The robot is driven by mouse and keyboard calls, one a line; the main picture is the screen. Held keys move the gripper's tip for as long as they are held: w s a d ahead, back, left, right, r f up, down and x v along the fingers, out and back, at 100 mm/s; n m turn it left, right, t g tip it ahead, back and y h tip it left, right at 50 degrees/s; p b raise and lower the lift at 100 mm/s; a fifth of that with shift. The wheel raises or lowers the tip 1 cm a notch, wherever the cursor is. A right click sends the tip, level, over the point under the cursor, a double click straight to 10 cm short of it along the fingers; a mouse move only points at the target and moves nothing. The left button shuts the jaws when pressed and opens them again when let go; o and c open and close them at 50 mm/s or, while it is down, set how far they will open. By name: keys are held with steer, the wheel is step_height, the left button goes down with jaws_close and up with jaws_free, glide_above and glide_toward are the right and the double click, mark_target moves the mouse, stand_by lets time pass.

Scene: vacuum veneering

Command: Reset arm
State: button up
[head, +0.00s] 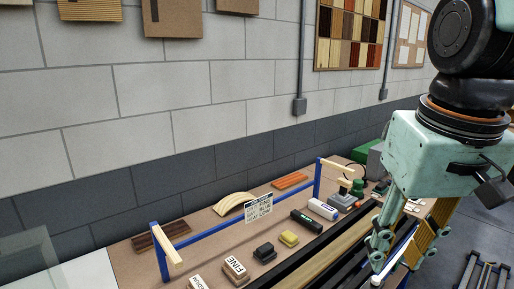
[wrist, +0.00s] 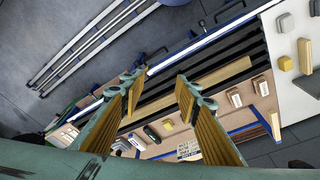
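My gripper (head: 385,254) hangs at the right in the head view, its fingers pointing down above the right part of the bench. In the wrist view my gripper (wrist: 165,84) shows two yellow-padded fingers with a wide gap between them. It is open, and nothing is seen held between the fingers. The bench (head: 130,262) lies below, and the wrist view looks down on dark rails (wrist: 225,55) and a long wooden strip (wrist: 222,73) past the fingertips.
On the bench stand a blue frame (head: 215,233), a FINE block (head: 235,267), a black block (head: 265,252), a yellow block (head: 289,239) and a curved wooden piece (head: 236,201). The wall (head: 150,130) rises behind. Bare floor (wrist: 60,35) shows in the wrist view.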

steer(key=s+a+f+t+b, duration=0.1)
steer(key=s+a+f, duration=0.1)
steer(key=s, duration=0.7)
steer(key=shift+s+t, duration=0.25)
steer(key=shift+t, duration=0.15)
stand_by(1.0)
